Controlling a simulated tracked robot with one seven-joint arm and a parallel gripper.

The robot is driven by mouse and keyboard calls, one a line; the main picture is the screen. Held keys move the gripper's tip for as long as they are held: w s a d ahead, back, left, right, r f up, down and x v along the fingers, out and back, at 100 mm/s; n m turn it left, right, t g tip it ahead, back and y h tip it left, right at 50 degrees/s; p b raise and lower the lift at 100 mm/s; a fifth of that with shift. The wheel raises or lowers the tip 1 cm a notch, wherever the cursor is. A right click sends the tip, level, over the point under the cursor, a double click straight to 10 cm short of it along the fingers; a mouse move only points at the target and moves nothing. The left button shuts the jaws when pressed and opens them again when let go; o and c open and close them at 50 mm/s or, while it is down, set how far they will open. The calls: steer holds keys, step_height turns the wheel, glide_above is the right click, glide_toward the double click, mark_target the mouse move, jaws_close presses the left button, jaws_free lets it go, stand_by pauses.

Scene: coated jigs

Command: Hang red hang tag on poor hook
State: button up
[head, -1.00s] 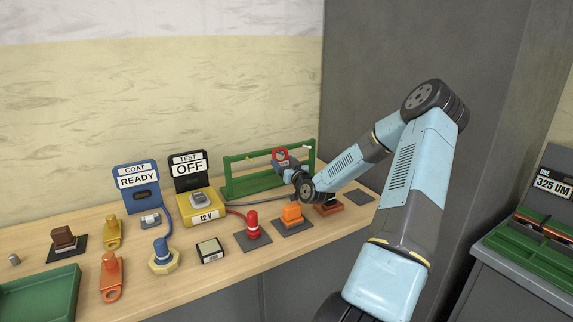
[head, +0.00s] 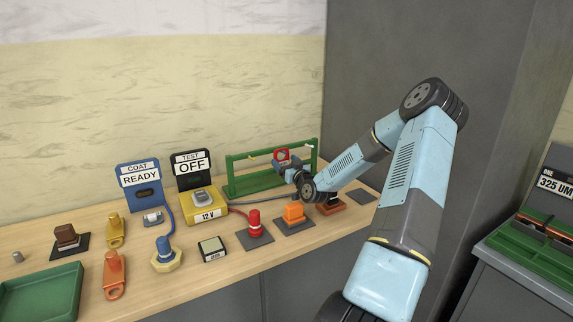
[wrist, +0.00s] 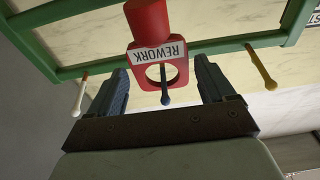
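The red hang tag (wrist: 178,72), lettered REWORK, appears upside down in the wrist view with a red knob above its label. A blue-ended hook (wrist: 165,98) shows in its round hole, and the tag appears to hang on it. In the head view the tag (head: 282,155) is at the green rack (head: 236,178). My gripper (wrist: 161,68) has one finger on each side of the tag, with a small gap at each side, and looks open. It also shows in the head view (head: 287,168). No label tells which hook is the poor one.
A white-tipped hook (wrist: 79,98) and a yellow hook (wrist: 262,68) flank the tag on the rack. The TEST OFF unit (head: 203,214), a red-knobbed piece (head: 254,225) and an orange block (head: 293,212) stand nearby. A green tray (head: 40,292) lies at the left.

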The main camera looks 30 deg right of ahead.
steer(key=shift+o, duration=1.4)
steer(key=s+f, duration=0.2)
steer(key=s, duration=1.1)
steer(key=shift+s+d, duration=0.25)
steer(key=shift+s, duration=0.05)
steer(key=shift+a+r, duration=0.1)
